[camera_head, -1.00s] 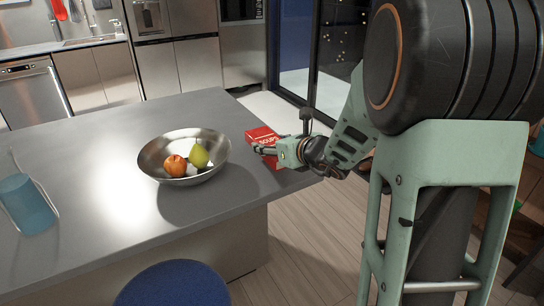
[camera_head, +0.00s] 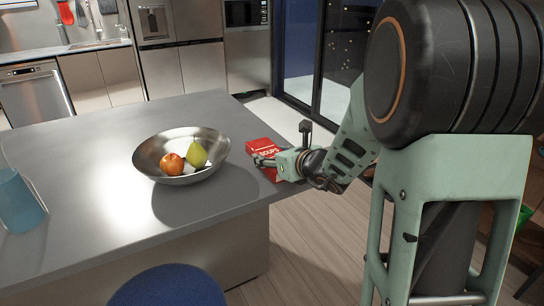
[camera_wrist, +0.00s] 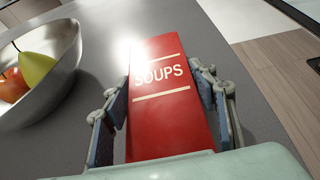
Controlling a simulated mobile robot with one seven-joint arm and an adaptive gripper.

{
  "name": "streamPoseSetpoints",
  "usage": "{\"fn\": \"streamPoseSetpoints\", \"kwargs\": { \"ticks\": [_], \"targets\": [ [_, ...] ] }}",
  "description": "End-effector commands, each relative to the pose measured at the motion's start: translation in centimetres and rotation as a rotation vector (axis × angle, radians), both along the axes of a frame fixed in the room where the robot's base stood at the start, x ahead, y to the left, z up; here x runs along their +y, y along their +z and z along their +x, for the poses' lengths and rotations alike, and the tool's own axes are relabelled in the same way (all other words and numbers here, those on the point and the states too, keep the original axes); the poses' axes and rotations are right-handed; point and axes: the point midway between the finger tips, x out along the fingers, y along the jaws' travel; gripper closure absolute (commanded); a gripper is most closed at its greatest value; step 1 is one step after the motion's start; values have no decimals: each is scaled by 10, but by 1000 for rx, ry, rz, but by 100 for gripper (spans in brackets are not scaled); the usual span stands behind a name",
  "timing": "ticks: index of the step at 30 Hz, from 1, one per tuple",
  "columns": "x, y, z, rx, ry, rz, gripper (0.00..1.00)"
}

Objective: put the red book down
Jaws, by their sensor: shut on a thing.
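The red book (camera_wrist: 168,112), with "SOUPS" on it in pale letters, is between the two fingers of my gripper (camera_wrist: 165,108) in the wrist view. The fingers are shut on its two sides. In the head view the red book (camera_head: 264,147) is at the right end of the grey counter (camera_head: 80,235), partly hidden by my gripper (camera_head: 268,160). I cannot tell whether the book touches the counter top.
A metal bowl (camera_head: 150,162) with an orange-red fruit (camera_head: 172,163) and a pear (camera_head: 196,154) stands left of the book. A blue glass (camera_head: 18,203) stands at the counter's left. A blue seat (camera_head: 168,287) is in front. Counter behind the bowl is clear.

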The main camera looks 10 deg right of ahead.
Motion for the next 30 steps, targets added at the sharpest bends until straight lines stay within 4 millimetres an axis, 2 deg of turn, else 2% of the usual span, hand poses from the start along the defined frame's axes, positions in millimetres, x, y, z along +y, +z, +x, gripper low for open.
{"fn": "streamPoseSetpoints", "kwargs": {
  "ticks": [1,5,17,23,30],
  "targets": [
    [0,-1,0,0,0,0,44],
    [0,0,0,0,0,0,29],
    [0,4,0,0,0,1,29],
    [-10,17,-27,-2,-3,0,29],
    [-24,36,-70,-3,-3,0,29]
  ]
}}
